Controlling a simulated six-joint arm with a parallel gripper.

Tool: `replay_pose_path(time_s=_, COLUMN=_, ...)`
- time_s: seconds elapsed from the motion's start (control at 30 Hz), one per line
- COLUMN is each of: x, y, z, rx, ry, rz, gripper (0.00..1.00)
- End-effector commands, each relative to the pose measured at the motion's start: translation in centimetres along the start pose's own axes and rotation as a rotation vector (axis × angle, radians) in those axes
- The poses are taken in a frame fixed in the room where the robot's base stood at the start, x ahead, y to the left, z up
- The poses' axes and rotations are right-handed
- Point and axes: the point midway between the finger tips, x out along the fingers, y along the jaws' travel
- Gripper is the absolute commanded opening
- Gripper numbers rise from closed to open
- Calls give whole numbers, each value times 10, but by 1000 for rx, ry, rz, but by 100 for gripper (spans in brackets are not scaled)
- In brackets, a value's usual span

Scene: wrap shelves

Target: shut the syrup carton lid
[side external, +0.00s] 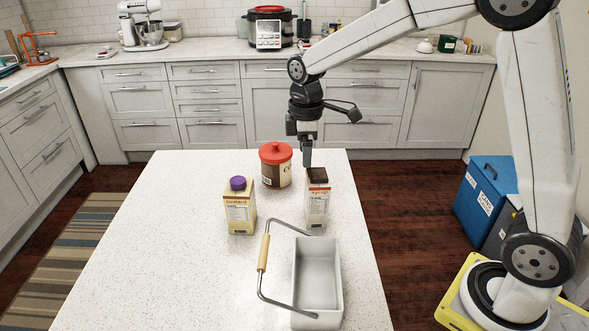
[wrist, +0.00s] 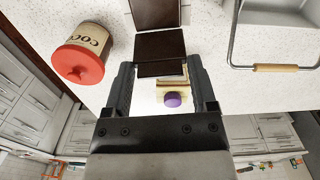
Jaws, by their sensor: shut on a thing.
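The syrup carton (side external: 316,208) stands upright on the white table, pale with a dark brown top. Its brown lid (wrist: 160,48) lies between the two fingers of my gripper (wrist: 162,85) in the wrist view, with another brown panel beyond a seam. My gripper (side external: 307,160) is at the carton's top in the side view, shut on the lid. I cannot tell the lid's exact angle, because the gripper partly covers it.
A mustard carton (side external: 239,206) with a purple cap stands to the left. A cocoa jar (side external: 276,167) with a red lid stands behind. A grey basket (side external: 318,272) with a wooden-grip handle (side external: 264,253) is in front. The table's left side is clear.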

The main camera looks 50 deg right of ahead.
Motion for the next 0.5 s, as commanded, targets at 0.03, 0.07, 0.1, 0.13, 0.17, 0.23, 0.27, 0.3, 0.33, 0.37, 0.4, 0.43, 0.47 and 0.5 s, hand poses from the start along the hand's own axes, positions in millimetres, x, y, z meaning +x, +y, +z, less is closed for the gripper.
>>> replay_pose_path(time_s=0.03, x=0, y=0, z=2, rx=1, ry=0, rz=1, gripper=62)
replay_pose_path(time_s=0.07, x=0, y=0, z=3, rx=1, ry=0, rz=1, gripper=62)
replay_pose_path(time_s=0.1, x=0, y=0, z=4, rx=1, ry=0, rz=1, gripper=62)
replay_pose_path(time_s=0.13, x=0, y=0, z=5, rx=1, ry=-1, rz=1, gripper=62)
replay_pose_path(time_s=0.17, x=0, y=0, z=6, rx=1, ry=-1, rz=0, gripper=62)
replay_pose_path(time_s=0.23, x=0, y=0, z=9, rx=2, ry=-1, rz=0, gripper=62)
replay_pose_path(time_s=0.27, x=0, y=0, z=10, rx=2, ry=-2, rz=-1, gripper=62)
replay_pose_path(time_s=0.3, x=0, y=0, z=10, rx=2, ry=-2, rz=-1, gripper=62)
replay_pose_path(time_s=0.33, x=0, y=0, z=11, rx=1, ry=-2, rz=-1, gripper=62)
replay_pose_path(time_s=0.37, x=0, y=0, z=12, rx=1, ry=-2, rz=-1, gripper=62)
replay_pose_path(time_s=0.4, x=0, y=0, z=12, rx=1, ry=-2, rz=-1, gripper=62)
replay_pose_path(time_s=0.43, x=0, y=0, z=12, rx=1, ry=-2, rz=-1, gripper=62)
replay_pose_path(time_s=0.47, x=0, y=0, z=12, rx=1, ry=-2, rz=-1, gripper=62)
replay_pose_path(time_s=0.5, x=0, y=0, z=12, rx=1, ry=-2, rz=-1, gripper=62)
